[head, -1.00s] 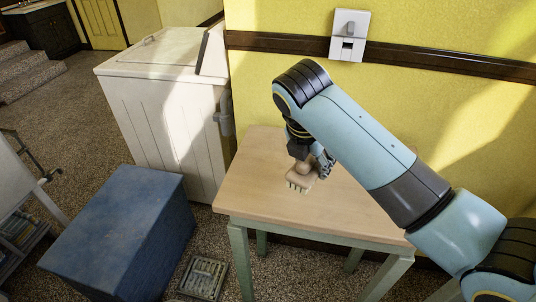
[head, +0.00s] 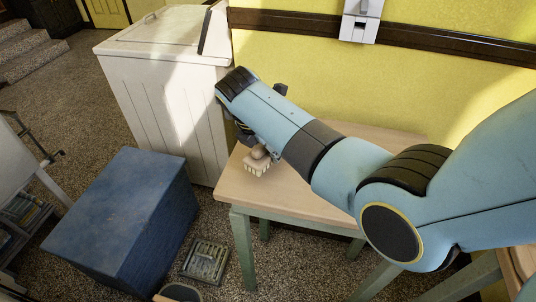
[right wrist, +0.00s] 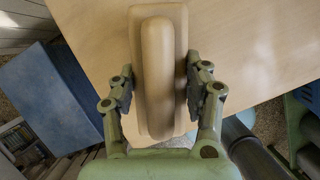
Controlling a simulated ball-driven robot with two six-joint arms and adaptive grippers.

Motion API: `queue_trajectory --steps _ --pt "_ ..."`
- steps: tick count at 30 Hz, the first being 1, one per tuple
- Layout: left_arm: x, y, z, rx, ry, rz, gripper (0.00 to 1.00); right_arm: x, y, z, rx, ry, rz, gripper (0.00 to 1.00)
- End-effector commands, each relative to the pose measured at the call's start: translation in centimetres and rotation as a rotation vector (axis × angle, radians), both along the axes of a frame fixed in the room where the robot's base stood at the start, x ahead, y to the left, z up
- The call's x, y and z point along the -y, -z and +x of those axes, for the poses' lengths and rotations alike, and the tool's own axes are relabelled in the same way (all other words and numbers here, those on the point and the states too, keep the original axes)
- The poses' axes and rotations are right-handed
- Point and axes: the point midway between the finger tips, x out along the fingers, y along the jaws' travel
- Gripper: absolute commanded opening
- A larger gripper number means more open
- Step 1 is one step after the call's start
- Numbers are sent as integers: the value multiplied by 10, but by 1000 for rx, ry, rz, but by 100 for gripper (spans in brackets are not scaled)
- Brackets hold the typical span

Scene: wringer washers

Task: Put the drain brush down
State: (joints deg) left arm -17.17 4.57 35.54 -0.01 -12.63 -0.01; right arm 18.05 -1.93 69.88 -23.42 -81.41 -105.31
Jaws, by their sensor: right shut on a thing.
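The drain brush (head: 257,166) has a tan wooden block, a rounded handle and pale bristles pointing down. It is at the left part of the wooden tabletop (head: 245,195); I cannot tell whether the bristles touch the wood. In the right wrist view the brush (right wrist: 157,50) lies over the tabletop near a corner. In the head view my arm hides most of the fingers. My left gripper is not in view.
A blue box (head: 125,215) stands left of the table, with a floor drain grate (head: 205,262) between them. A white cabinet-like washer (head: 165,85) stands behind. The yellow wall (head: 300,60) with a dark rail closes off the back. Bare tabletop shows in front of the brush.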

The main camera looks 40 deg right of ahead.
Motion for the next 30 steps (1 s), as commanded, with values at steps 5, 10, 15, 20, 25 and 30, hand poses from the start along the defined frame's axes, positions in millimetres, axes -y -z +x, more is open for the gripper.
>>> queue_trajectory --steps 5,10,15,20,25,30 --pt "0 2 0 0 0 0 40 0 25 -1 -2 0 0 23" --pt "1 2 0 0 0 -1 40 0 27 -1 1 0 0 23" --pt "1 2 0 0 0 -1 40 0 28 -1 0 0 0 23" --pt "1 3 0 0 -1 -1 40 0 30 -1 -1 0 1 63" --pt "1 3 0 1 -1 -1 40 0 30 -1 -1 0 1 72" --pt "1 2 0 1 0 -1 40 0 29 -1 -1 0 1 72"
